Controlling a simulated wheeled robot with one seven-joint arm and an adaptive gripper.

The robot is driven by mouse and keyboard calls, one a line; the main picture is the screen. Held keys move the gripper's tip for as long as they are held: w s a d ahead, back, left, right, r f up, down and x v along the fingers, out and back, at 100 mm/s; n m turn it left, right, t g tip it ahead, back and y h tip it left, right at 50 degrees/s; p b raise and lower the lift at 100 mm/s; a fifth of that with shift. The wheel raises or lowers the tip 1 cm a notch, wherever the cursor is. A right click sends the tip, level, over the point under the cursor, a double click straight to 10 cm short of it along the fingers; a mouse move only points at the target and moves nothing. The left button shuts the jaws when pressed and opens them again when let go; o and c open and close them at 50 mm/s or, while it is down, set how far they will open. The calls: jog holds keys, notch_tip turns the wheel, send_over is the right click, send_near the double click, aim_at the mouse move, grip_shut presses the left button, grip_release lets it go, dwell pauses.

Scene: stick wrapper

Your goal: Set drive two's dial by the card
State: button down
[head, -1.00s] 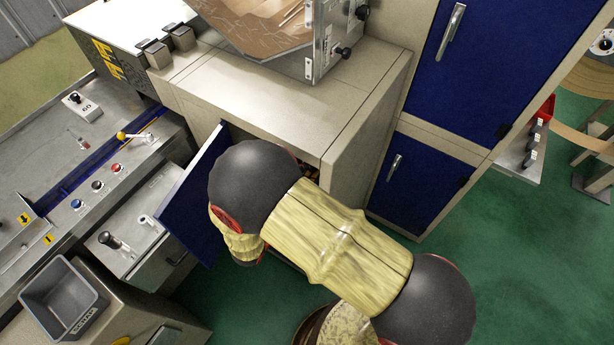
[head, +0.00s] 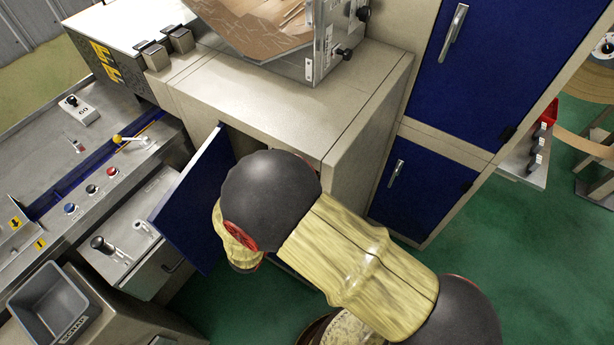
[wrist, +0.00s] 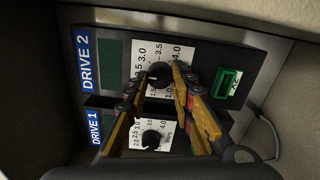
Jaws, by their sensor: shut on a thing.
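Drive two's dial (wrist: 160,73) is a black knob on a white scale numbered about 2.5 to 4.0, beside the blue DRIVE 2 label (wrist: 85,62). My gripper (wrist: 159,72) is shut on this dial, with its yellow fingers on either side of it. The fingers hide part of the lower scale, and I cannot read the pointer exactly. Drive one's dial (wrist: 152,139) sits below on its own scale, by the DRIVE 1 label (wrist: 95,128). In the head view my arm hides the gripper and dials. I cannot make out the card.
An open blue door (head: 196,200) stands left of my arm at the cabinet (head: 270,100). A green connector (wrist: 228,83) is on the panel right of the dial, with a cable nearby. A grey bin (head: 50,300) and control buttons lie at the left.

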jog(key=c, duration=1.5)
grip_release()
jog(key=v, duration=1.2)
jog(key=shift+f, duration=0.1)
